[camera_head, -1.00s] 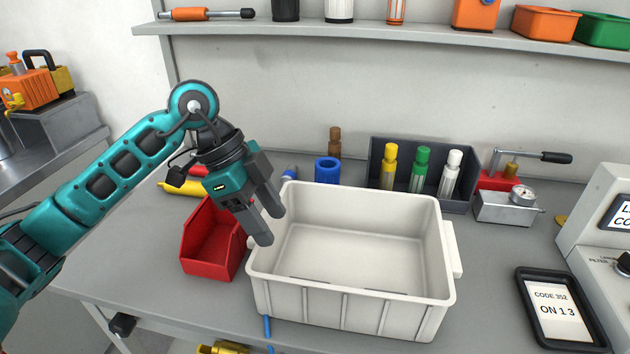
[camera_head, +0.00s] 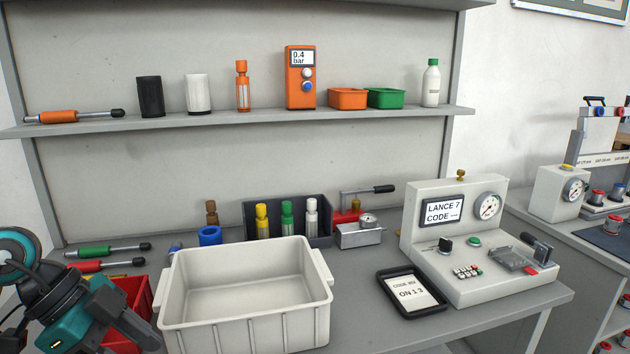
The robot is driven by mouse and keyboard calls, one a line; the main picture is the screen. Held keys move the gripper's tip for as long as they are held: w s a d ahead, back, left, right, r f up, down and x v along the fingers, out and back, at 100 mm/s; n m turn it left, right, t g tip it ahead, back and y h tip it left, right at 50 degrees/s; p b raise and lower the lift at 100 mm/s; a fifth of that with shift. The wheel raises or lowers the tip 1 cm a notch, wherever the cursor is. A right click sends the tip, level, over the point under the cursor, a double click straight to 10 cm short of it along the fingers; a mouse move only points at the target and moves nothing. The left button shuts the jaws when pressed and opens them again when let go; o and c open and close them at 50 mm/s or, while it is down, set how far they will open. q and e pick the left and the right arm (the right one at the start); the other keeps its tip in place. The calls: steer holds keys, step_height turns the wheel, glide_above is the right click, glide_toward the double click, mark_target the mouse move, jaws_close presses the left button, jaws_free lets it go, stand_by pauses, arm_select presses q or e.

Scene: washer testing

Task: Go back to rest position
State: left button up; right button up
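My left gripper (camera_head: 146,335) is at the lower left of the head view, in front of the red bin (camera_head: 137,300) and just left of the white crate (camera_head: 325,290). Its fingers point down to the right, and I cannot tell how far apart they are. I see nothing held between them. The white crate is empty and stands on the grey workbench (camera_head: 365,330). My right gripper is not in view.
A tablet (camera_head: 411,292) reading "ON 1 3" lies right of the crate, before a test console (camera_head: 480,240) showing "LANCE 7 CODE". Behind the crate are a blue ring (camera_head: 209,236) and a dark bin (camera_head: 278,213) with coloured nozzles. A shelf (camera_head: 345,112) runs above.

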arm_select(q)
steer(key=w+d+r+m+t+h, duration=0.15)
steer(key=d+t+h, duration=0.35)
steer(key=d+h, duration=0.7)
steer(key=w+a+f+n+t+y, duration=0.2)
steer(key=a+f+n+t+y, duration=0.4)
steer(key=f+n+t+y, duration=0.6)
steer(key=s+f+n+g+y, duration=0.1)
steer(key=s+f+g+y, duration=0.1)
steer(key=s+f, duration=0.3)
steer(key=s+f+n+g+y, duration=0.2)
steer(key=s+f+g, duration=0.3)
steer(key=f, duration=0.6)
steer(key=shift+s+d+y, duration=0.15)
steer(key=shift+s+y, duration=0.15)
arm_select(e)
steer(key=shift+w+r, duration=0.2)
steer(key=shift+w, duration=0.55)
